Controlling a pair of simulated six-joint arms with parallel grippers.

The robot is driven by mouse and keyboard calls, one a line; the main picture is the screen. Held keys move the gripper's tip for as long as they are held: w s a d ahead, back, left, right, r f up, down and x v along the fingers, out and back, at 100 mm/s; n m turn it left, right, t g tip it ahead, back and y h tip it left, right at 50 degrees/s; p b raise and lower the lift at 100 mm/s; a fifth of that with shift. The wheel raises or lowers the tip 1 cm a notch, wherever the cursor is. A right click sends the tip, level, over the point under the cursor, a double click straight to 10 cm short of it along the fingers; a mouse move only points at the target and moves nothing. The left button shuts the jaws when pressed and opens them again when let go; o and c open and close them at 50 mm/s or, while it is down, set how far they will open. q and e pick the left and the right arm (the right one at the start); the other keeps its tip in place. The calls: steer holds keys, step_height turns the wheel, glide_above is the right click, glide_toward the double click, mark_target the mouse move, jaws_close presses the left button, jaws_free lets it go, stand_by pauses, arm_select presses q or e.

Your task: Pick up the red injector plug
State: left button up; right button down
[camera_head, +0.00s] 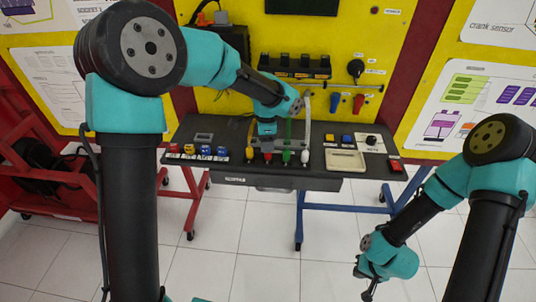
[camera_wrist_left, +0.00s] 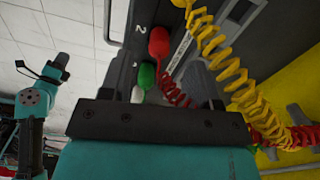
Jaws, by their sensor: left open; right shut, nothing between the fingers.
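The red injector plug (camera_head: 267,157) stands at the front edge of the dark table, between a yellow plug (camera_head: 249,153) and a green plug (camera_head: 286,156). A white plug (camera_head: 304,156) is at the right end of the row. My left gripper (camera_head: 266,137) is open above the row, its fingers mostly hidden in the head view. In the left wrist view, the red plug (camera_wrist_left: 159,42) shows between the open fingers with its coiled red cable; I cannot tell whether they touch it. The green plug (camera_wrist_left: 147,75) is close by. My right gripper (camera_head: 368,289) is shut and empty, low at right.
Coiled yellow cables (camera_wrist_left: 228,70) hang close to the left gripper. Blue and yellow blocks (camera_head: 345,139) and a red switch box (camera_head: 396,167) are on the table (camera_head: 232,133). Small connectors (camera_head: 205,151) stand at its left. Open floor lies in front.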

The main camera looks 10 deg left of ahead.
mark_target(268, 154)
arm_select(q)
steer(key=shift+f, duration=0.3)
steer(key=shift+d+f, duration=0.15)
steer(key=shift+f, duration=2.3)
steer(key=shift+c, duration=0.5)
steer(key=c, duration=0.9)
